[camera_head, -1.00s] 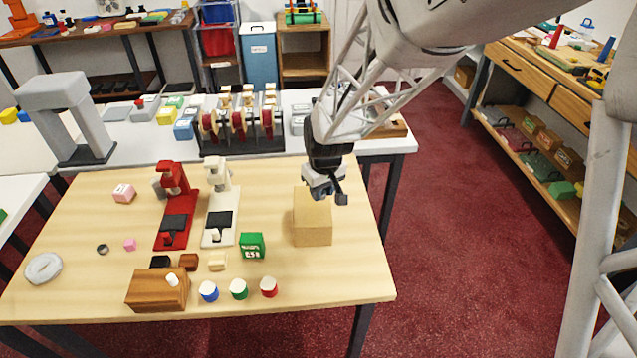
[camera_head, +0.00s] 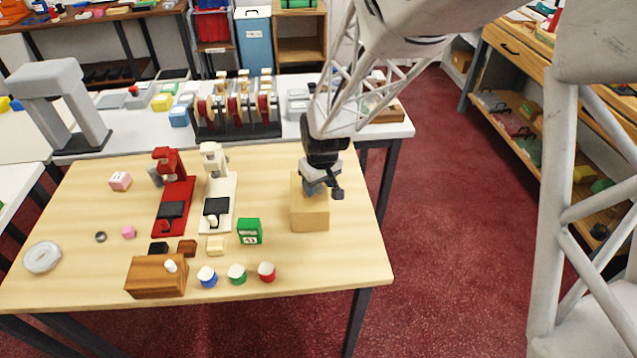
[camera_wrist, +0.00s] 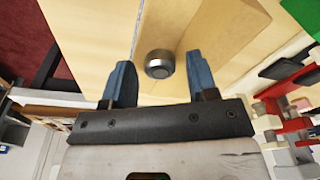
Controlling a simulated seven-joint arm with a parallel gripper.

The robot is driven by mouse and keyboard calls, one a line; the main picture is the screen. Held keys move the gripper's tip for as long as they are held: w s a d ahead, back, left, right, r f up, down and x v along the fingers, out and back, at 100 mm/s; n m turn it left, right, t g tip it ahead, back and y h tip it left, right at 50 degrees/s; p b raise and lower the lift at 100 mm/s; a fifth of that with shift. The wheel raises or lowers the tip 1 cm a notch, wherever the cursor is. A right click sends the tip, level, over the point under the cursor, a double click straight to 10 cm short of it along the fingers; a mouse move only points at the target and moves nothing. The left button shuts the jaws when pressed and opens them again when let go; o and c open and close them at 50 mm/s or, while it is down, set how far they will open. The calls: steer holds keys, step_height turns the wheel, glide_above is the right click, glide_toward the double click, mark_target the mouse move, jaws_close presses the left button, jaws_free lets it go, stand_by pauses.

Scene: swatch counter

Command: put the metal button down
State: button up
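The button is hidden in the head view. I cannot tell for sure whether it touches the surface.
A red press (camera_head: 175,195) and a cream press (camera_head: 219,190) stand left of the block. A green box (camera_head: 250,231) and several coloured pots, such as a red one (camera_head: 267,272), are nearer the front. A small dark metal ring (camera_head: 100,237) lies at the left.

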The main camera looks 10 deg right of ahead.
steer(key=shift+r, duration=0.2)
step_height(320, 180, up, 12)
steer(key=s, duration=0.1)
steer(key=shift+s+d, duration=0.15)
steer(key=shift+d, duration=0.2)
stand_by(0.3)
stand_by(0.6)
steer(key=s+d+r+m, duration=0.2)
steer(key=s+d+r, duration=0.3)
steer(key=s, duration=0.7)
steer(key=s+d+r+m+t, duration=0.1)
steer(key=s+d+r+m, duration=0.2)
steer(key=s, duration=1)
step_height(320, 180, up, 2)
steer(key=shift+d+r+h, duration=0.1)
steer(key=shift+d+h, duration=0.2)
steer(key=shift+d, duration=0.85)
